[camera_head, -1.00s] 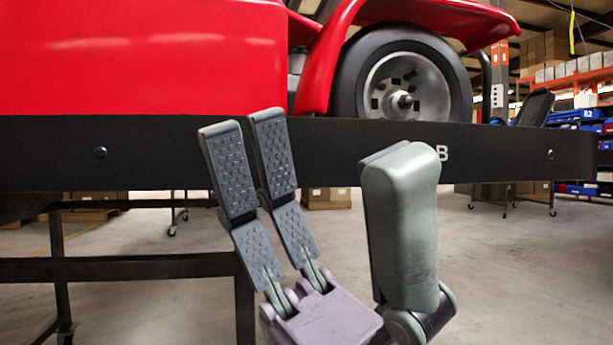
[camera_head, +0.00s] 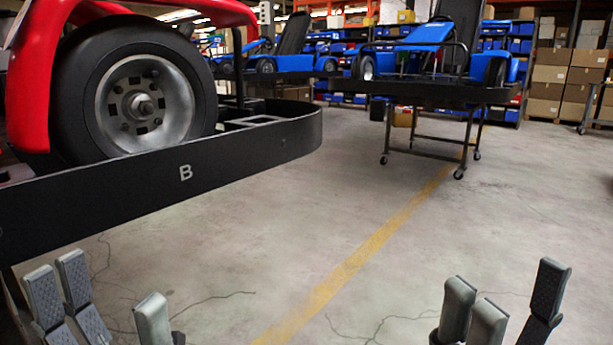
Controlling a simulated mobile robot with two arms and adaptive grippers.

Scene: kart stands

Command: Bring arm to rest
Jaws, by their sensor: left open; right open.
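My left gripper (camera_head: 112,305) is at the bottom left of the head view. Its two textured fingers stand apart from the single thick finger, and nothing is between them. It is in front of and below the black bumper rail of the red kart. My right gripper (camera_head: 498,308) is at the bottom right. Its fingers are spread and empty, over bare floor. Both arms behind the grippers are out of view below the frame edge.
The red kart (camera_head: 40,70) with its black tyre (camera_head: 85,95) and black rail (camera_head: 110,205) marked B fills the left. A blue kart (camera_head: 420,60) sits on a wheeled stand (camera_head: 430,155) behind. Concrete floor (camera_head: 390,270) is clear in the middle. Cardboard boxes (camera_head: 565,75) stand far right.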

